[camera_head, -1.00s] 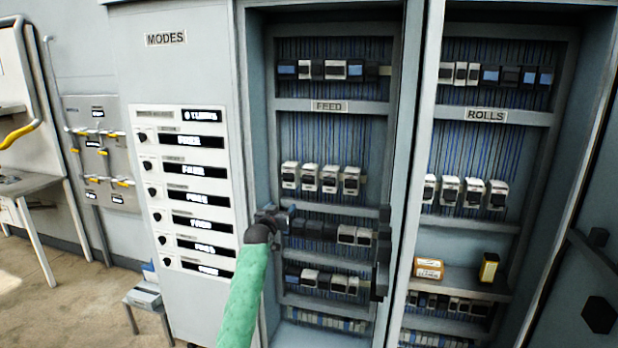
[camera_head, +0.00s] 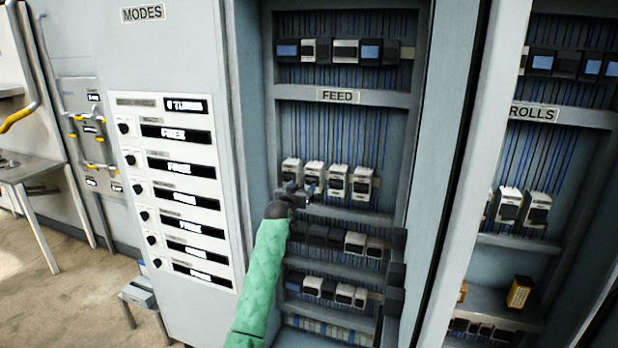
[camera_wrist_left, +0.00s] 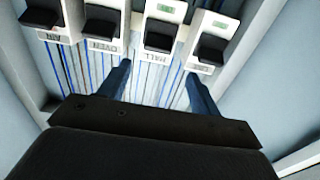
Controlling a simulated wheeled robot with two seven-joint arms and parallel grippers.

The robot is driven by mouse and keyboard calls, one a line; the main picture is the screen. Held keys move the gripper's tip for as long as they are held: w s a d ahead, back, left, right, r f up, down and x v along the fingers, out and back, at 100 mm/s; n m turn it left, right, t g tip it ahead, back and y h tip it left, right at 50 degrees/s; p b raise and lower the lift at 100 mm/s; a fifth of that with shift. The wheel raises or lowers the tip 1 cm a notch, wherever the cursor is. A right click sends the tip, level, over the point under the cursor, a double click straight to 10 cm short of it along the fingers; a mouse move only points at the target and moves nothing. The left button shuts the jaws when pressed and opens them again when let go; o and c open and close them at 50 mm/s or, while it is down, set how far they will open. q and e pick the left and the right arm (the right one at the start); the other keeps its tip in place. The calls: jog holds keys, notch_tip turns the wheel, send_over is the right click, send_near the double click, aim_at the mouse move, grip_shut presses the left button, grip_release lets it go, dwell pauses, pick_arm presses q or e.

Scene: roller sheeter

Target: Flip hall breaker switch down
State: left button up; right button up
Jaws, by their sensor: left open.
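The hall breaker (camera_wrist_left: 160,32) is a white block with a black lever and a label reading HALL, upside down in the left wrist view. In the head view it appears to be the second from the left (camera_head: 313,176) in the white breaker row under the FEED sign. My left gripper (camera_head: 300,188) is at the lower left of this row. In the left wrist view my left gripper (camera_wrist_left: 160,85) is open and empty, its two blue-grey fingers pointing toward the row, with the hall breaker ahead of the gap. Contact cannot be told. My right gripper is not in view.
Neighbouring breakers, OVEN (camera_wrist_left: 104,25) and one with an unclear label (camera_wrist_left: 212,45), sit close on either side. Darker switch rows (camera_head: 340,240) lie below. The cabinet's side wall (camera_head: 252,130) is close on the left. A ROLLS cabinet (camera_head: 545,190) stands to the right.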

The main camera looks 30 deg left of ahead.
aim_at(310, 179)
pick_arm(q)
jog(key=p+x, duration=0.1)
jog(key=x, duration=0.2)
jog(key=p+x, duration=0.1)
jog(key=x, duration=0.1)
jog(key=shift+w+d+f, duration=0.1)
jog(key=shift+w, duration=0.35)
jog(key=shift+w+p, duration=0.55)
jog(key=shift+w, duration=0.1)
jog(key=shift+w, duration=0.15)
